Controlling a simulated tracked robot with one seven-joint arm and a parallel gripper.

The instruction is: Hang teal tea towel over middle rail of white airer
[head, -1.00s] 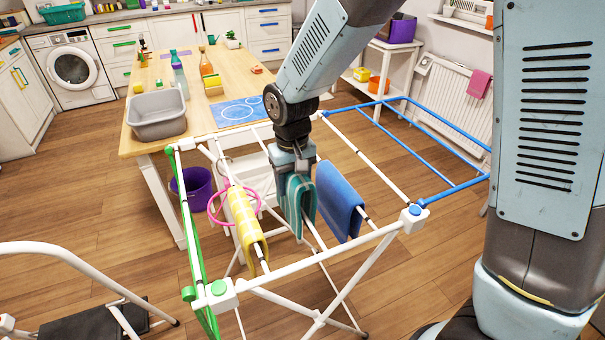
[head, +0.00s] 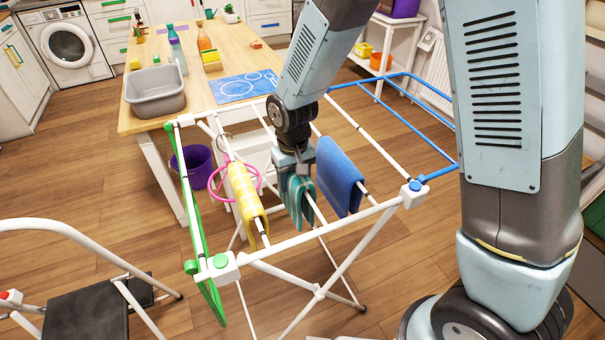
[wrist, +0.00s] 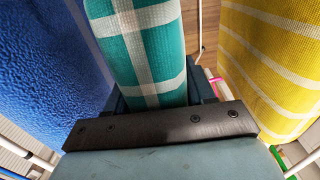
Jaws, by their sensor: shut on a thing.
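The teal tea towel (head: 298,200), with pale stripes, hangs from my gripper (head: 294,168) at the middle rail (head: 320,214) of the white airer (head: 320,234). The rail comes out from the towel's near side, and the towel seems to straddle it, but my gripper hides the top. In the wrist view the teal towel (wrist: 140,50) runs into my gripper (wrist: 162,98), which is shut on it. A blue towel (head: 340,178) hangs on the rail to the right.
The wooden table (head: 205,105) stands behind the airer with a grey basin (head: 155,92) on it. A purple bucket (head: 195,165) is on the floor beyond. A step stool (head: 90,315) stands at the lower left. The yellow and blue towels flank my gripper closely.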

